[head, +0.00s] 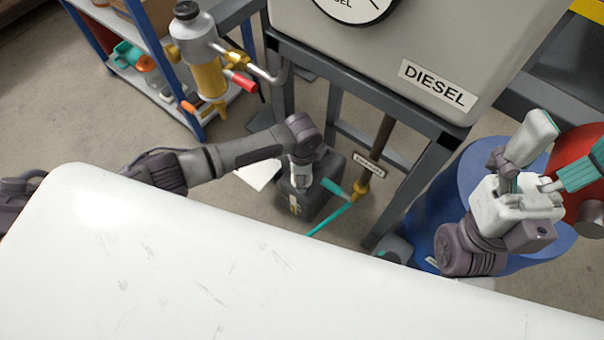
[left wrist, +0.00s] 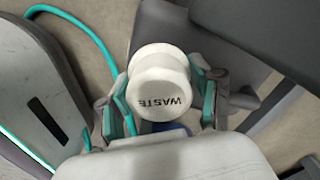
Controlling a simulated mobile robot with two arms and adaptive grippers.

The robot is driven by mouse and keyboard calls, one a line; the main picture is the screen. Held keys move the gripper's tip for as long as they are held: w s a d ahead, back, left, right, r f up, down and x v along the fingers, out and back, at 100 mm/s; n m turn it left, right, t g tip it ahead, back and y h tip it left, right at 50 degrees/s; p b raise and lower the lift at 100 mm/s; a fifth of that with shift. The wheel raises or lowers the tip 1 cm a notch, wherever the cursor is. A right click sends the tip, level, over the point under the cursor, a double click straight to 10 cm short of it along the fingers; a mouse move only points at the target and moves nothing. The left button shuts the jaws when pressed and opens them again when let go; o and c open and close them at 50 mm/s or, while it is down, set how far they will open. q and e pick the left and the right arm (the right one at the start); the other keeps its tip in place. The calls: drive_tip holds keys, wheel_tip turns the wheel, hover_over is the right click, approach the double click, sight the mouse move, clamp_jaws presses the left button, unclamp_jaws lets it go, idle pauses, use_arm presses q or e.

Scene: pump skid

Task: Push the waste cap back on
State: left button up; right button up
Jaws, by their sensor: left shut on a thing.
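The waste cap (left wrist: 160,82) is a white round knob marked WASTE in the left wrist view. My left gripper (left wrist: 166,95) has its teal-edged fingers on both sides of the cap and is shut on it. Something blue shows just below the cap; whether the cap touches an opening is hidden. In the head view my left arm reaches down beside a dark grey container (head: 318,204) under the stand; fingers and cap are hidden there. My right gripper (head: 560,157) is open and appears empty, above a blue drum (head: 455,185).
A grey diesel tank (head: 420,50) on a dark steel frame stands above the container. A pipe with a brass valve (head: 360,189) and a teal hose (head: 330,219) are close to the left hand. A shelf (head: 165,95) stands at left, and a red round thing (head: 578,148) at right.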

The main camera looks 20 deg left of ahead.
use_arm(q)
drive_tip(key=o, duration=1.5)
drive_tip(key=shift+r, duration=0.1)
wheel_tip(320, 180, up, 12)
drive_tip(key=shift+f, duration=0.1)
